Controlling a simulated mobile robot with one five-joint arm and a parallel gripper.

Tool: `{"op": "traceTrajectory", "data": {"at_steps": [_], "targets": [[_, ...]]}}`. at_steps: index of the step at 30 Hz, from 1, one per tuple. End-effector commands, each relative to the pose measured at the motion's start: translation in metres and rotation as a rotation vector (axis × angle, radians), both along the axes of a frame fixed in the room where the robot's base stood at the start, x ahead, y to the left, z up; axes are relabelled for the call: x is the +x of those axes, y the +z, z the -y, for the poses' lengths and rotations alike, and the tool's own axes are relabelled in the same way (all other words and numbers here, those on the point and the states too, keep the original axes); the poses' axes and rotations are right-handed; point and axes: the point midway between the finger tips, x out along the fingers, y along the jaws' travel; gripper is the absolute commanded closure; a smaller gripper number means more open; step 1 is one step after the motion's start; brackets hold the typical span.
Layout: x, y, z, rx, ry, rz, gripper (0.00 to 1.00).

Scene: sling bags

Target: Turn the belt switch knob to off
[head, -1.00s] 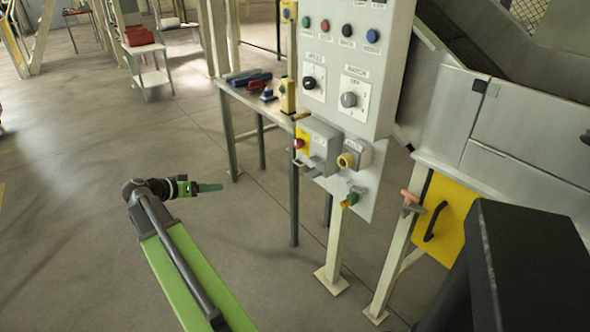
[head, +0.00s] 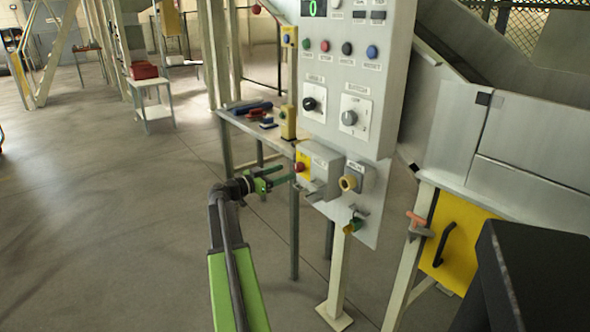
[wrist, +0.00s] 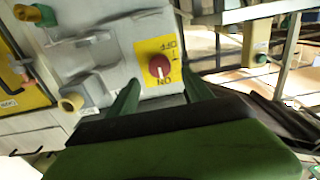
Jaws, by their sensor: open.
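The red knob (head: 300,167) sits on a yellow plate on the front of a grey switch box (head: 322,165) below the main panel. In the wrist view the red knob (wrist: 158,65) shows on its yellow plate, with lettering above and below that appears to read OFF and ON. A pale mark on the knob points toward the ON lettering. My gripper (head: 284,174) is open and empty, its green fingers just left of the box. In the wrist view my gripper (wrist: 161,88) has one finger to each side of the knob, apart from it.
The panel above has two dark and grey dials (head: 349,117) and a row of buttons. A yellow-ringed knob (head: 348,183) and a green-yellow valve (head: 352,226) sit right of and below the box. A bench (head: 240,122) with tools stands behind. Open floor lies left.

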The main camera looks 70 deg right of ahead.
Motion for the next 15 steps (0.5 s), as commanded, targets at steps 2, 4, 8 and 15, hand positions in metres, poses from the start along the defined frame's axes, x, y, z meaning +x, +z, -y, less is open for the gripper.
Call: {"op": "traceTrajectory", "data": {"at_steps": [2,4,8,15], "targets": [[-0.01,0.0,0.018,0.0,-0.002,0.0,0.41],[-0.018,0.0,0.029,0.0,-0.003,0.0,0.41],[-0.027,0.0,0.043,0.0,-0.002,0.0,0.41],[-0.032,0.0,0.05,0.001,0.0,0.001,0.41]]}}
